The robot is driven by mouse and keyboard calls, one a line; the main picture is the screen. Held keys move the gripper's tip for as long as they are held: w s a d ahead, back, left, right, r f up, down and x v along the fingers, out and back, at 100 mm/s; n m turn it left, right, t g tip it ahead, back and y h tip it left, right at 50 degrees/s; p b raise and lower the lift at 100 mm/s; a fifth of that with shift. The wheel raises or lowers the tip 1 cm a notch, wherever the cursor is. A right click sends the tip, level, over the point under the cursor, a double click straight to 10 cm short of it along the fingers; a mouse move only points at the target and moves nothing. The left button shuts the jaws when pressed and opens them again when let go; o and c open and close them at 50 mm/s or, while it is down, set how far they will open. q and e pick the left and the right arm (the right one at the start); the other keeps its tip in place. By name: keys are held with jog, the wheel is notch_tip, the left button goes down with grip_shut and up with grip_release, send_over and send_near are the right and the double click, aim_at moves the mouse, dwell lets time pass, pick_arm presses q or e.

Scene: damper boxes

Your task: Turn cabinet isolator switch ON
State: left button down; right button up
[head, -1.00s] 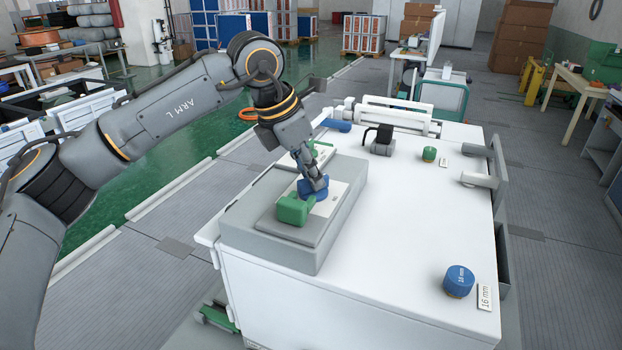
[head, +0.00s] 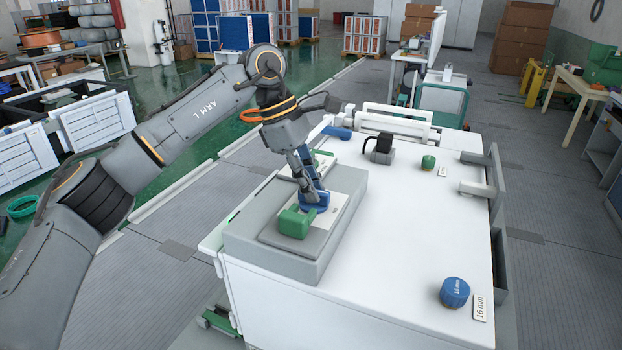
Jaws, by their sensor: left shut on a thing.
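A grey box (head: 258,249) sits on the left part of the white cabinet top, with a pale plate (head: 347,203) on it. A blue handle-like part (head: 317,206) stands on this plate; I take it for the isolator switch. My left gripper (head: 309,192) comes down from above and is shut on the blue part. The fingers hide some of it, and I cannot read any ON or OFF marking. A green block (head: 296,223) is just in front of the blue part. My right gripper is not in view.
The white cabinet top (head: 390,250) is mostly clear at the front. A blue 16 mm knob (head: 454,292), a small green knob (head: 428,162) and a black-handled grey part (head: 381,149) stand on it. A white handle bar (head: 478,189) is at the right edge.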

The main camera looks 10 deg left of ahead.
pick_arm(q)
jog(key=shift+w+m, duration=0.1)
jog(key=shift+m, duration=0.4)
jog(key=c, duration=1.3)
grip_release()
jog(key=v, duration=1.2)
jog(key=shift+w+d+r, duration=0.1)
jog(key=shift+w, duration=0.05)
